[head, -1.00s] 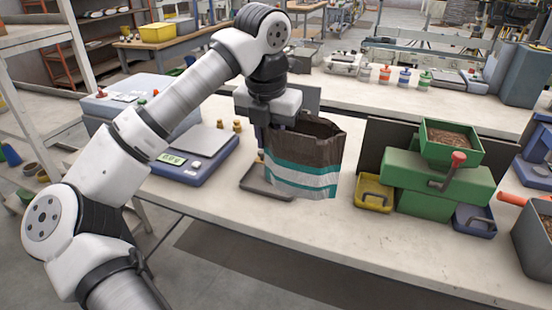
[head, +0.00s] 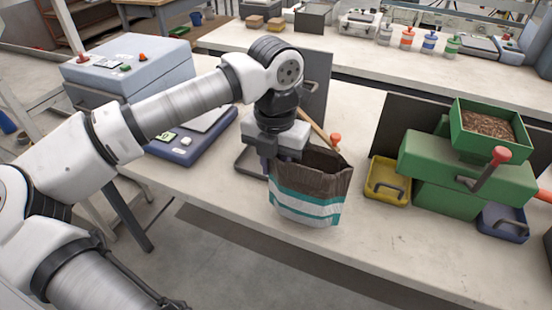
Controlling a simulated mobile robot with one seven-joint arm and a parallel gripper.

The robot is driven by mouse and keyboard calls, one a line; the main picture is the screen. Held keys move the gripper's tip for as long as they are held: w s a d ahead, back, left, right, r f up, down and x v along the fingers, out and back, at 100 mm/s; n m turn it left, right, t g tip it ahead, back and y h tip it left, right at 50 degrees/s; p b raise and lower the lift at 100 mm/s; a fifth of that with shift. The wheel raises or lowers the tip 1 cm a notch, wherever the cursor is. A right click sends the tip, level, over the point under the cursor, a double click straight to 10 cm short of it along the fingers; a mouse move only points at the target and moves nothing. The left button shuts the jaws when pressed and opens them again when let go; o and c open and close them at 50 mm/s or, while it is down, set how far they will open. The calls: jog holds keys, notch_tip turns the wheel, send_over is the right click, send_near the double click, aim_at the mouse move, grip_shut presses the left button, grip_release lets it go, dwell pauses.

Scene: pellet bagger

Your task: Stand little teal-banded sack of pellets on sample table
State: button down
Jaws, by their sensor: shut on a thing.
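The teal-banded sack (head: 311,187) is brown on top and pale below, with a teal stripe across its front. It is upright and its top is open; I cannot see its contents. My gripper (head: 273,163) is shut on the sack's upper left edge, with the fingers partly hidden by the sack. The sack is over the front part of the pale table (head: 355,235), near its front edge. I cannot tell whether its bottom touches the tabletop.
A dark tray (head: 248,160) lies just behind and left of the sack. A blue scale (head: 185,150) is further left. A yellow bin (head: 387,182) and a green machine (head: 450,160) with a red-knobbed crank stand to the right. Bare tabletop lies between the sack and yellow bin.

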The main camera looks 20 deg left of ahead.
jog(key=shift+f+b, duration=0.5)
jog(key=shift+f, duration=0.55)
jog(key=shift+f+b, duration=0.35)
jog(key=shift+b, duration=0.15)
jog(key=shift+f, duration=0.15)
jog(key=c, duration=1.1)
grip_release()
notch_tip(320, 180, up, 14)
jog(key=p, duration=0.7)
jog(key=shift+p, duration=0.35)
